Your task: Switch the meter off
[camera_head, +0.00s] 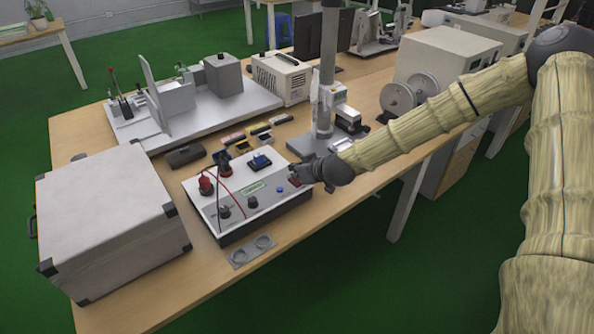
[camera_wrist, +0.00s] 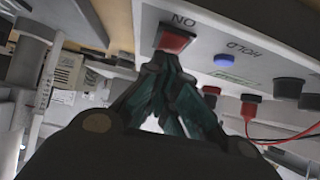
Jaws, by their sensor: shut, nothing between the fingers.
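The meter (camera_head: 240,216) is a white-topped box with a dark lower side, on the wooden table in the head view. In the wrist view its white panel (camera_wrist: 205,22) appears upside down, with a red switch (camera_wrist: 174,40) beside the letters "ON". My gripper (camera_head: 298,178) is at the meter's right end in the head view and hides most of the switch there. In the wrist view my gripper's fingertips (camera_wrist: 165,59) are together and empty, right at the switch's edge. I cannot tell whether they touch it.
A blue button (camera_wrist: 223,61) marked "HOLD", black knobs and red and black leads are on the panel. A grey post stand (camera_head: 326,70) rises just behind my gripper. A large grey case (camera_head: 105,215) stands left of the meter. A plate with two rings (camera_head: 252,252) lies in front.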

